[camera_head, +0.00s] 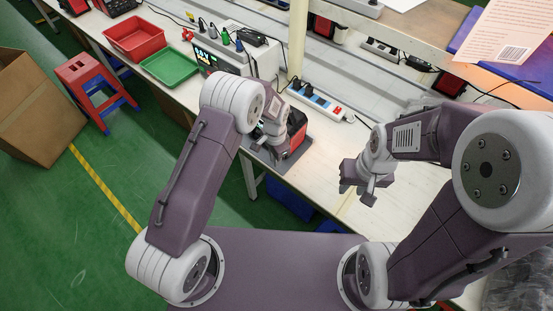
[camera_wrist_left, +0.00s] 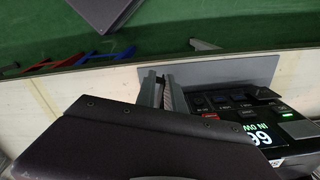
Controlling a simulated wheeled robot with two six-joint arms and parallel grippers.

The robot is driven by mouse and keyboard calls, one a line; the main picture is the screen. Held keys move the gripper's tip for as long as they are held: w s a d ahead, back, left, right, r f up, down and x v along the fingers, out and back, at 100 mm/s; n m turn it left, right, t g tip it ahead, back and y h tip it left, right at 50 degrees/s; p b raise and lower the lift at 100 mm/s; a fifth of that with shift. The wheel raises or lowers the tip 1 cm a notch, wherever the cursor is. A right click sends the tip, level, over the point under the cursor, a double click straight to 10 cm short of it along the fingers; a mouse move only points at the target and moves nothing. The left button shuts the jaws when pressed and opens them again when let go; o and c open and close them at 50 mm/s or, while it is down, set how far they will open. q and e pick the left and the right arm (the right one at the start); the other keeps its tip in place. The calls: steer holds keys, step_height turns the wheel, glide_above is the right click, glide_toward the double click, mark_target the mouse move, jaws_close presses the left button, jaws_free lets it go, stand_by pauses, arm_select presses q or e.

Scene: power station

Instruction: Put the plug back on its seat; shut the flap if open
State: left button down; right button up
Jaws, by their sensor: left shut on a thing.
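The power station (camera_head: 298,125), dark with red, stands on a grey mat (camera_head: 290,160) near the table's front edge, partly hidden behind my left arm. In the left wrist view its panel (camera_wrist_left: 235,104) shows a lit display, small buttons and a red mark. My left gripper (camera_head: 268,147) is at the station's left side. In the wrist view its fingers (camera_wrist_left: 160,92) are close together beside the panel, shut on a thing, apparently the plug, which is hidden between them. I cannot make out the flap or the seat. My right gripper (camera_head: 362,186) is open and empty over the table.
A white power strip (camera_head: 322,102) lies behind the station. A grey instrument (camera_head: 232,62), a green tray (camera_head: 170,66) and a red tray (camera_head: 134,38) stand further left. A red stool (camera_head: 88,75) and a cardboard box (camera_head: 38,105) are on the floor. The table right of the station is clear.

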arm_select(q)
steer(key=shift+m, duration=0.3)
steer(key=c, duration=1.5)
jaws_free()
steer(key=shift+r, duration=0.1)
step_height(320, 180, up, 9)
steer(key=shift+f+b, duration=0.1)
steer(key=shift+b, duration=0.25)
